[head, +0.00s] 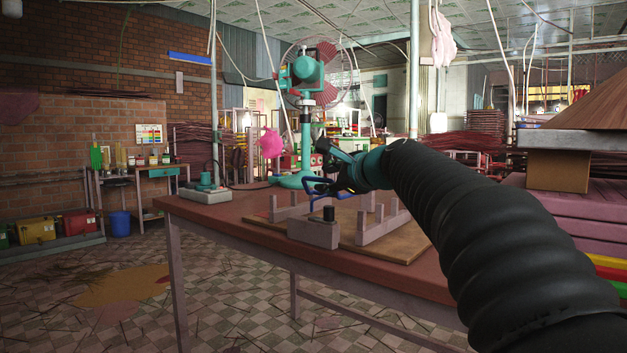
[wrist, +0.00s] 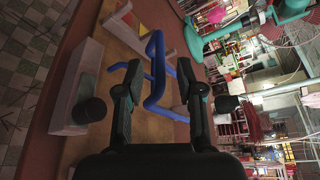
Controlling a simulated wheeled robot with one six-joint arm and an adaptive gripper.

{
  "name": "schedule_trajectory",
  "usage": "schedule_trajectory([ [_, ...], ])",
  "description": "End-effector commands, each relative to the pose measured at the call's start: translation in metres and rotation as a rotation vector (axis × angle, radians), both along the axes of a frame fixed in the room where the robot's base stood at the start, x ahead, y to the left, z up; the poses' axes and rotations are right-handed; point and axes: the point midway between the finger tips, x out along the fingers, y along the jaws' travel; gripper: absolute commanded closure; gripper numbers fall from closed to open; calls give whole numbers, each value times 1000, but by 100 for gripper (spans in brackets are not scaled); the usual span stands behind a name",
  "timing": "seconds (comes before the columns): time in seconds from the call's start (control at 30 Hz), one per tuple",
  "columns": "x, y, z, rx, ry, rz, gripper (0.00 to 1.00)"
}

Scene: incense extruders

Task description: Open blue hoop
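The blue hoop (head: 322,188) is a bent blue bar above the wooden frame on the red table in the head view. In the wrist view the blue hoop (wrist: 158,78) shows in the gap between my fingers, with one end reaching behind the left finger. My gripper (head: 330,158) is at the hoop, above the table. Where the hoop joins the frame is hidden.
A grey block with a black knob (head: 328,214) stands at the front of the wooden board (head: 395,248). Pale uprights (head: 384,222) stand on the board. A teal fan (head: 304,120) stands behind. Stacked planks (head: 590,215) are at right. The floor at left is open.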

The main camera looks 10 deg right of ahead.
Motion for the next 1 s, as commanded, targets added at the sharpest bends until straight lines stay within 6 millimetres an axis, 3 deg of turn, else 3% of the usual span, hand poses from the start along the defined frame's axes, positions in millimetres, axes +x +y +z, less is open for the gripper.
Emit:
schedule_trajectory([
  [0.1, 18, 7, -4, 0, 1, 1, 63],
  [0.3, 34, 13, -8, 1, 0, 0, 63],
  [0.67, 38, 14, -9, 0, -1, -1, 63],
  [0.83, 37, 15, -9, 0, 0, 0, 100],
  [1.0, 37, 15, -9, 0, 0, 0, 100],
])
